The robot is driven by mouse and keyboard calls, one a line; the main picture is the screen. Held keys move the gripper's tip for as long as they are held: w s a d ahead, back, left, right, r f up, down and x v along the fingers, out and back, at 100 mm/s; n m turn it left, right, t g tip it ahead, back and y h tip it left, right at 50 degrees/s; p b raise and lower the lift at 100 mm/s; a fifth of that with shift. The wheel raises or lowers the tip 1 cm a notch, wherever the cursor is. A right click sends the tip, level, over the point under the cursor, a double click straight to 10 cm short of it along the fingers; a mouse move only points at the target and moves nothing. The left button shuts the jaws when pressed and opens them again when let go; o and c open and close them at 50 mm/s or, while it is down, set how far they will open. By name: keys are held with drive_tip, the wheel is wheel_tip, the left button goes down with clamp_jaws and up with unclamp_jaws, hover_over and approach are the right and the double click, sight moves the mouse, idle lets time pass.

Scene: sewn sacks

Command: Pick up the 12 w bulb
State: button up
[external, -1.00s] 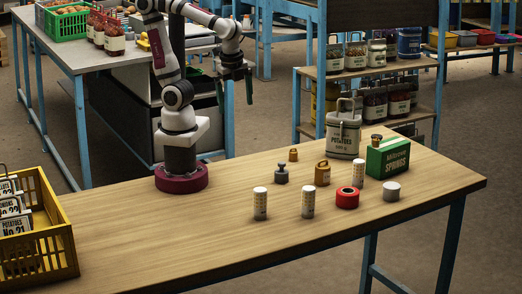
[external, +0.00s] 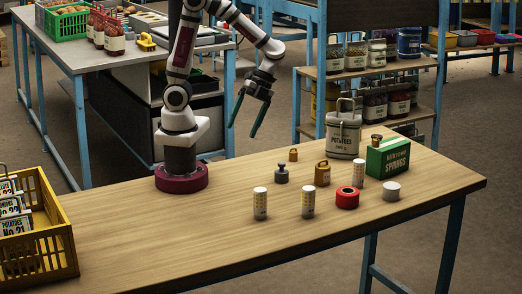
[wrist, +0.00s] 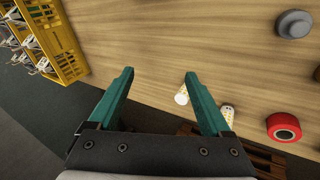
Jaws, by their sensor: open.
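Three white-and-yellow cylinders stand upright on the wooden table: a left one (external: 260,204), a middle one (external: 308,202) and a back one (external: 358,170). Their print is too small to read, so I cannot tell which thing is the 12 w bulb. In the wrist view two of the cylinders show, one (wrist: 181,97) between my fingers and one (wrist: 228,112) just right of the right finger. My gripper (external: 242,130) is open and empty, high above the table with its green fingers pointing down. Its fingers also show in the wrist view (wrist: 158,73).
Around the cylinders stand a dark grey weight (external: 281,175), brass weights (external: 322,174), a red roll (external: 347,198), a pale grey tin (external: 391,191), a green box (external: 388,158) and a potato sack (external: 343,137). A yellow crate (external: 50,258) stands far left. The table's left middle is clear.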

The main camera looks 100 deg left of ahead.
drive_tip(key=w+f+m+t+h, duration=0.1)
drive_tip(key=w+f+m+h, duration=0.2)
drive_tip(key=w+f+h, duration=0.5)
drive_tip(key=m+t+h, duration=0.1)
drive_tip(key=m+t, duration=0.1)
drive_tip(key=t, duration=0.3)
approach(309, 200)
drive_tip(key=shift+h, duration=0.3)
drive_tip(key=x, duration=1.1)
drive_tip(key=shift+f, duration=0.2)
clamp_jaws()
